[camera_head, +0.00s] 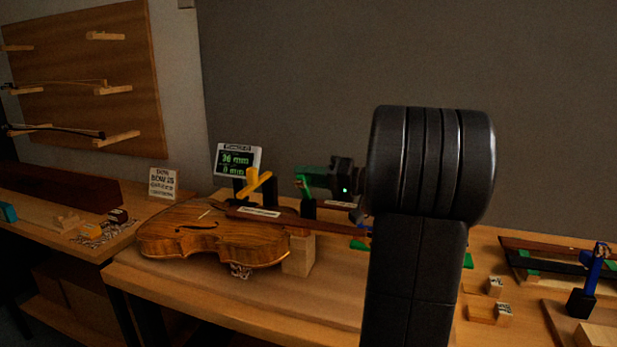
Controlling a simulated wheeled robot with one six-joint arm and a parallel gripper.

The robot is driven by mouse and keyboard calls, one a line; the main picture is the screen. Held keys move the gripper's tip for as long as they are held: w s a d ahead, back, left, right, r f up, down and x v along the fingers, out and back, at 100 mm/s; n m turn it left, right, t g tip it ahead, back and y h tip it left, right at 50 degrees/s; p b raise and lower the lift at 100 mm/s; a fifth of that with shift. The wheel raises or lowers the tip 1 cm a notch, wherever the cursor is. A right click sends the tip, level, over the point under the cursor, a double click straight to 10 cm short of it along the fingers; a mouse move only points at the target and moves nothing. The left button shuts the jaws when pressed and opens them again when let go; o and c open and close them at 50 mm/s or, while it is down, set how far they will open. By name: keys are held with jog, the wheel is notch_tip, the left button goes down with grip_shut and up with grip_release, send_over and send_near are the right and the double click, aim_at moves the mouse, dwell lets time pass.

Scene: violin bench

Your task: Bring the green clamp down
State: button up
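The green clamp (314,179) is in the middle of the head view, above the workbench and just right of a yellow clamp. My gripper (341,178), dark with a small green light, is at the clamp's right side. It overlaps the clamp's right end in the picture. Its fingers are not clearly visible, so I cannot tell whether they grip the clamp. My arm hides the area to the right.
A violin (215,240) lies on the bench (235,290), its neck near a wooden block (298,255). The yellow clamp (256,184) stands before a small display (238,160) reading 36 mm and 0 mm. A blue clamp (594,265) stands at the far right.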

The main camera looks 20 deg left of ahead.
jog(key=shift+o, duration=1.4)
jog(key=d, duration=1.3)
jog(key=shift+s+d, duration=0.2)
jog(key=shift+d, duration=0.2)
